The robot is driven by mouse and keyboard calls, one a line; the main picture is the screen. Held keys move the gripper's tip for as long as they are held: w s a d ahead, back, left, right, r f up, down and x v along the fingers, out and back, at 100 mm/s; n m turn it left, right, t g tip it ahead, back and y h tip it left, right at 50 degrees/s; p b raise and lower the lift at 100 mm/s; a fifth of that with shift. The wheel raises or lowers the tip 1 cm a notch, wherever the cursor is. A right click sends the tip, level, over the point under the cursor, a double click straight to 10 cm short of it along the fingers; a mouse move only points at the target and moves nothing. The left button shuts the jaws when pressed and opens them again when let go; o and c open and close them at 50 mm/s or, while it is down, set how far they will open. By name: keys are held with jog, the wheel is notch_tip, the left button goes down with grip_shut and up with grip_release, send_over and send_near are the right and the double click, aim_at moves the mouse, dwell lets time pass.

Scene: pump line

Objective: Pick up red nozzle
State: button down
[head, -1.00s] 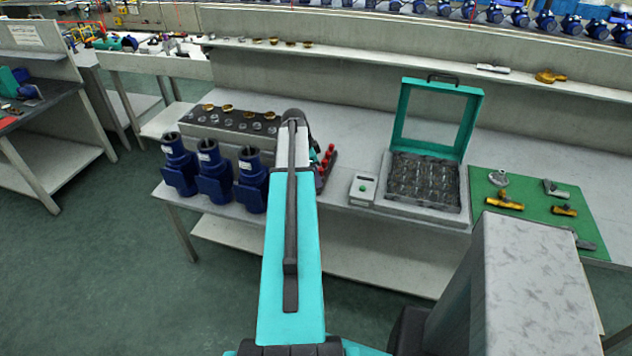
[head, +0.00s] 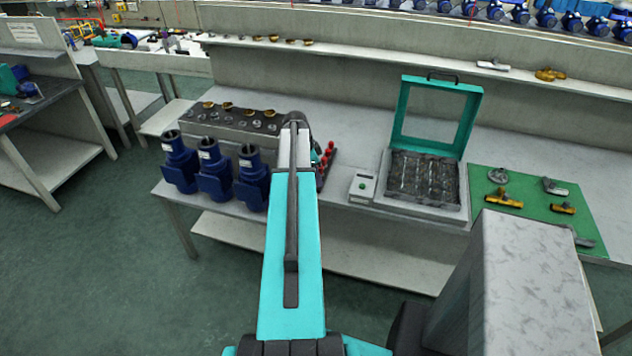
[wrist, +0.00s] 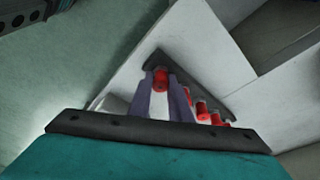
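Several red nozzles (head: 327,157) stand in a row on a dark narrow rack (head: 332,163), just right of my arm's far end in the head view. In the wrist view one red nozzle (wrist: 160,80) is at the far end of the rack (wrist: 205,86), between the tips of my gripper (wrist: 160,86). The fingers lie close on both its sides; whether they touch it cannot be told. More red nozzles (wrist: 202,112) stand right of the fingers. In the head view my arm hides the gripper.
Blue pump bodies (head: 214,171) stand left of my arm, before a grey block (head: 190,125) with brass and clear fittings. Right are a small white device (head: 362,186), an open teal-lidded case (head: 402,198) and a green mat (head: 485,180) with fittings.

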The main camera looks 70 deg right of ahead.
jog(key=shift+r, duration=0.15)
jog(key=shift+r+b, duration=0.95)
jog(key=shift+r, duration=0.6)
jog(key=s+a+b, duration=0.2)
jog(key=s+a, duration=0.2)
jog(key=a, duration=0.3)
jog(key=s+a+r+b, duration=0.1)
jog(key=s+a+b, duration=0.1)
jog(key=s+a, duration=0.2)
jog(key=a, duration=0.3)
jog(key=shift+r, duration=0.3)
